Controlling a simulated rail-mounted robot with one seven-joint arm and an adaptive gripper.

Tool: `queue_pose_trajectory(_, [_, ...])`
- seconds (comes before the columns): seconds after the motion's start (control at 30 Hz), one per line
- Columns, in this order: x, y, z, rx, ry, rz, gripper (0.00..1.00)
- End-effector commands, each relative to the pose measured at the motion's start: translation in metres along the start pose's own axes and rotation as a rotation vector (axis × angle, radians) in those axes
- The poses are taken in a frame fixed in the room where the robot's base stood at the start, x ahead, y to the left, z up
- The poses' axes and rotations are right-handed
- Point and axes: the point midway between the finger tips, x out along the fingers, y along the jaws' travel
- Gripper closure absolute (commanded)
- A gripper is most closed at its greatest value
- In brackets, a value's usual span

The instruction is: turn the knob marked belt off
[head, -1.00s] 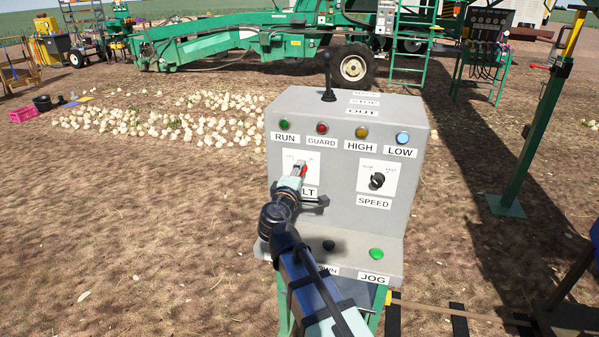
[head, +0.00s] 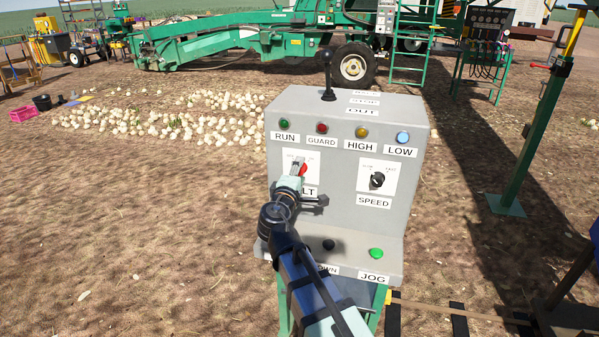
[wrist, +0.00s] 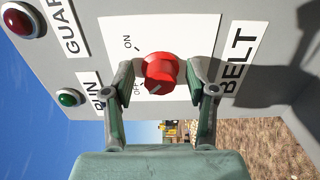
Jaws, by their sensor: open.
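The red belt knob (wrist: 160,72) sits on a white plate (wrist: 192,35) marked ON and OFF, beside the BELT label (wrist: 238,62). A pale line on the knob shows on the side near the OFF mark. My gripper (wrist: 158,78) is open, with one finger on each side of the knob. I cannot tell whether either finger touches it. In the head view, my gripper (head: 298,170) is at the belt plate and partly covers it and the BELT label. A bit of the red knob (head: 304,169) shows beside a finger.
The grey control box (head: 345,220) also has a black SPEED knob (head: 377,180), several lamps above, a green JOG button (head: 376,253) and a black button (head: 328,245) below my gripper. A black lever (head: 328,75) stands on top.

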Motion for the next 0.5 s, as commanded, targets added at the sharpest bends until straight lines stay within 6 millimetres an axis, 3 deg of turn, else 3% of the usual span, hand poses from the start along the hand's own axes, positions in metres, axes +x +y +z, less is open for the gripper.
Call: queue_pose_trajectory(0.5, [-0.087, 0.000, 0.002, 0.000, 0.002, 0.001, 0.43])
